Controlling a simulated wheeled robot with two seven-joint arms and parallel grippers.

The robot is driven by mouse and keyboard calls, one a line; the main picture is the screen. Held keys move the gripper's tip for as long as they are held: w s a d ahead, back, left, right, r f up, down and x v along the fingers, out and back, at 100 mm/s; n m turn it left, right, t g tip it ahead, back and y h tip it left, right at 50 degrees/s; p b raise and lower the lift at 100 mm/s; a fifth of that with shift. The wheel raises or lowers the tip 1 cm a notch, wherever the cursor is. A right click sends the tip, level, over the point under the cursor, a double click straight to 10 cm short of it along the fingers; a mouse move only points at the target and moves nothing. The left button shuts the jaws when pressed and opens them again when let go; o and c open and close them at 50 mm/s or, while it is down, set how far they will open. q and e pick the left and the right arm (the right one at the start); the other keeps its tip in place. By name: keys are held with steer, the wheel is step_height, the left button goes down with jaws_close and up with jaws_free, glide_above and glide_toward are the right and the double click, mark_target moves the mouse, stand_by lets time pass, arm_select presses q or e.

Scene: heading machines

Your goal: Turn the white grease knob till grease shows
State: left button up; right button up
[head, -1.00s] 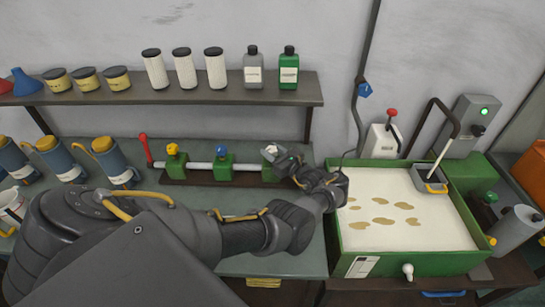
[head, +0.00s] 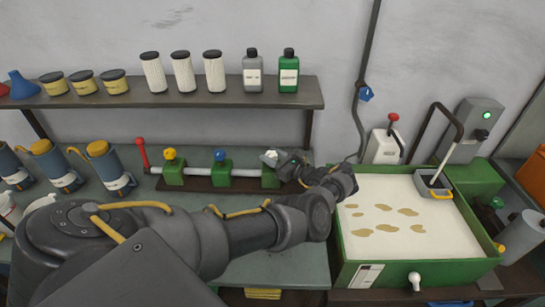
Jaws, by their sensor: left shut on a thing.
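The white grease knob (head: 270,156) sits on top of the rightmost green block (head: 269,177) of the grease manifold on the bench. My left gripper (head: 284,163) reaches it from the right and is shut on the knob. The fingers and wrist hide part of the knob and the block's right side. A yellow knob (head: 170,154) and a blue knob (head: 220,155) stand on the other two green blocks. A red lever (head: 142,154) is at the manifold's left end. No grease can be made out at the white knob. My right gripper is not in view.
A green tray (head: 420,271) with a pale, brown-spotted surface lies right of my wrist. A shelf (head: 200,101) with bottles, filters and tins runs above the manifold. Blue canisters (head: 54,167) stand at left. Bare bench (head: 290,265) shows below my forearm.

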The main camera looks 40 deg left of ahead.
arm_select(q)
steer(key=o, duration=1)
steer(key=shift+s+a+r, duration=0.1)
steer(key=shift+a+r, duration=0.05)
steer(key=shift+a, duration=0.05)
steer(key=shift+d, duration=0.1)
steer(key=shift+d, duration=0.5)
steer(key=d+b, duration=0.1)
steer(key=d, duration=0.8)
steer(key=shift+d+b, duration=0.35)
